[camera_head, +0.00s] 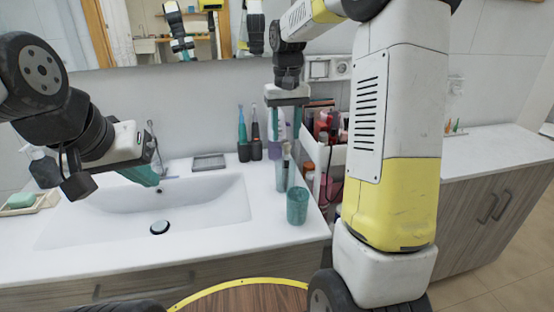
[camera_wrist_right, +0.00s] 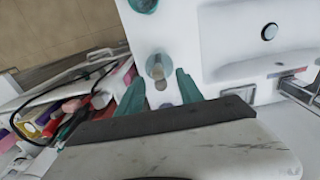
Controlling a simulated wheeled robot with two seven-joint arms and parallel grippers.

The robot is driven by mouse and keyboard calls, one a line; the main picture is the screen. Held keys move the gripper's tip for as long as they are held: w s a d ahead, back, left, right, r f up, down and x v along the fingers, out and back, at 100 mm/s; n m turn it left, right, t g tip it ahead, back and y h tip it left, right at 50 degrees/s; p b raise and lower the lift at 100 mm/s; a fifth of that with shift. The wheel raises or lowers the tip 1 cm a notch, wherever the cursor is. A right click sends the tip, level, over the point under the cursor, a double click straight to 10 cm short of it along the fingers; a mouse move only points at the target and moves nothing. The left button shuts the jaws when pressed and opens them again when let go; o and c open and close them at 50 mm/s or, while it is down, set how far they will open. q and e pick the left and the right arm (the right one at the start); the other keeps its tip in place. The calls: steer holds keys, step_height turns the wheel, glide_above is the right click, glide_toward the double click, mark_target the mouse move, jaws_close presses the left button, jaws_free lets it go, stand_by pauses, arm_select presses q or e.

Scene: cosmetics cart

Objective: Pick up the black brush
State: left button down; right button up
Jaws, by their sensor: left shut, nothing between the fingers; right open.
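My right gripper (camera_head: 286,132) points straight down, open, over the back right of the sink counter. A slim upright item (camera_head: 286,152), possibly the brush, shows just below its fingers; its dark colour is not clear. In the right wrist view, a clear glass-like holder with a pale-tipped item (camera_wrist_right: 160,76) stands between the open teal fingers (camera_wrist_right: 158,88), with no visible grip on it. A teal cup (camera_head: 297,205) stands in front of it and also shows in the wrist view (camera_wrist_right: 143,4). My left gripper (camera_head: 142,175) is shut and empty over the left of the basin.
A white cart (camera_head: 338,155) with bottles and a dark cable stands close right of my right gripper. Two electric toothbrushes (camera_head: 242,125) stand at the wall. The sink basin (camera_head: 205,205) is left. A soap dish (camera_head: 22,203) lies at far left.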

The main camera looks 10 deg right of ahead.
mark_target(287, 156)
steer(key=f, duration=0.8)
steer(key=shift+w+d, duration=0.1)
steer(key=shift+d, duration=0.1)
jaws_close()
